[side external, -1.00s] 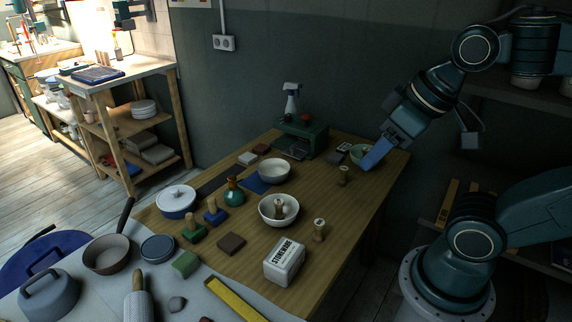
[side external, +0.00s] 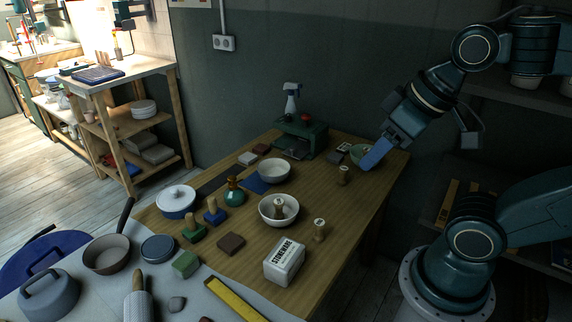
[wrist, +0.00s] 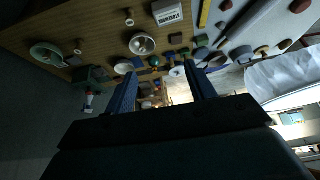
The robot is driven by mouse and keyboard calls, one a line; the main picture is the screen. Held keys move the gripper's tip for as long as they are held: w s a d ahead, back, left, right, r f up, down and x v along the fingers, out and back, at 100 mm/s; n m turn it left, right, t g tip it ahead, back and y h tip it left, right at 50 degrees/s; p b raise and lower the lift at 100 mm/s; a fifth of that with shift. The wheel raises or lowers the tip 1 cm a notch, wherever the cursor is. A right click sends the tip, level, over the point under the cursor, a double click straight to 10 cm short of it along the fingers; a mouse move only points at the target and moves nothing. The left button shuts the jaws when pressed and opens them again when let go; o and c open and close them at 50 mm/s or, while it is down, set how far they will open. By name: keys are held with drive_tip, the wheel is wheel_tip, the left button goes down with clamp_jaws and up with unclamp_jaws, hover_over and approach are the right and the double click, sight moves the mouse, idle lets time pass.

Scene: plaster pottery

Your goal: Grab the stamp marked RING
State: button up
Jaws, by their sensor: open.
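Several small wooden stamps stand on the table, and their end labels are too small to read, so I cannot tell which is RING. One stamp (side external: 343,175) stands near my gripper. Another stamp (side external: 319,230) stands near the white box. A third stamp (side external: 280,207) is inside a white bowl (side external: 264,217). These also show in the wrist view: a stamp (wrist: 129,18), a stamp (wrist: 77,47) and the bowl (wrist: 135,51). My gripper (side external: 368,165) is open and empty, raised near the table's far right end; its fingers (wrist: 163,68) are apart in the wrist view.
A white STONEWARE box (side external: 284,262) stands at the front right. A greenish bowl (side external: 356,151) sits beside my gripper.

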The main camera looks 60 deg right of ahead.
idle(0.3)
drive_tip(key=m+g, duration=0.6)
drive_tip(key=m, duration=0.3)
hover_over(321, 222)
wheel_tip(321, 222, down, 24)
drive_tip(key=r, duration=0.1)
drive_tip(key=shift+s+f, duration=0.1)
drive_tip(key=shift+f, duration=0.15)
drive_tip(key=shift+f, duration=4.2)
drive_tip(key=shift+f, duration=0.15)
